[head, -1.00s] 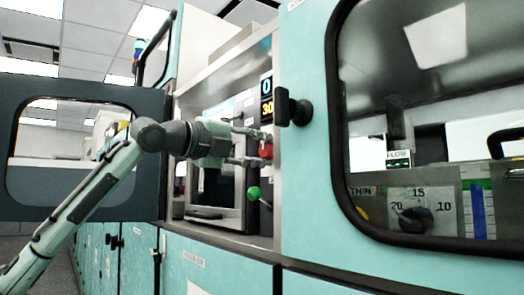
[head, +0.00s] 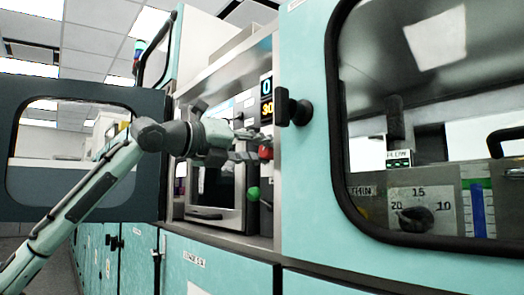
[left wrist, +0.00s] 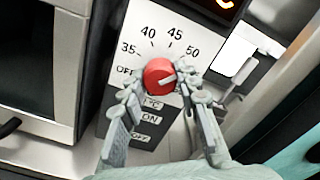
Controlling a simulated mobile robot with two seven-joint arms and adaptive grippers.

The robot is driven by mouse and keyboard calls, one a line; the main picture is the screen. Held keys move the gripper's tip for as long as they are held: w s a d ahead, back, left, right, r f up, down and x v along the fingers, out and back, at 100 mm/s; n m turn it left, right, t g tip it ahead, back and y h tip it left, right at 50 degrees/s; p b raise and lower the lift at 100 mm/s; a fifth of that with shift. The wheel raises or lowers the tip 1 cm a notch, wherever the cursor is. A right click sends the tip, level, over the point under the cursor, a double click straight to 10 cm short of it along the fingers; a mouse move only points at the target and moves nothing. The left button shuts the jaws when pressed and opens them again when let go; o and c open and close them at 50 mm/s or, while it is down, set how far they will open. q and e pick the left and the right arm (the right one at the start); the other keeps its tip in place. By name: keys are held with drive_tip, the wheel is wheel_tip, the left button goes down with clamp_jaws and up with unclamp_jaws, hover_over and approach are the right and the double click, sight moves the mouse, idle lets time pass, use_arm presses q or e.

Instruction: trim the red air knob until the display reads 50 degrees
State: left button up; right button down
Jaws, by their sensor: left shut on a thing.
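The red air knob (left wrist: 159,76) sits on a pale dial plate (left wrist: 125,98) marked OFF, 35, 40, 45 and 50. A pale line on the knob points right and slightly up. My left gripper (left wrist: 160,77) is shut on the knob, one finger on each side. In the head view the knob (head: 265,152) shows at the fingertips of my left gripper (head: 256,153). The display (head: 267,98) above shows a 0 on top and what looks like a yellow 30 below. My right gripper is not in view.
A green ball-ended lever (head: 253,193) stands below the knob. A dark glass door (head: 220,185) is left of the panel. An open cabinet door (head: 80,155) stands at left, and a teal door with a black handle (head: 293,108) is close at right.

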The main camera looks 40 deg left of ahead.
use_arm(q)
drive_tip(key=shift+a+r, duration=0.1)
idle(0.3)
drive_tip(key=o, duration=1.2)
drive_tip(key=shift+c, duration=0.2)
drive_tip(key=shift+s, duration=0.7)
drive_tip(key=s, duration=1)
drive_tip(key=shift+s+a, duration=0.25)
drive_tip(key=shift+a, duration=0.2)
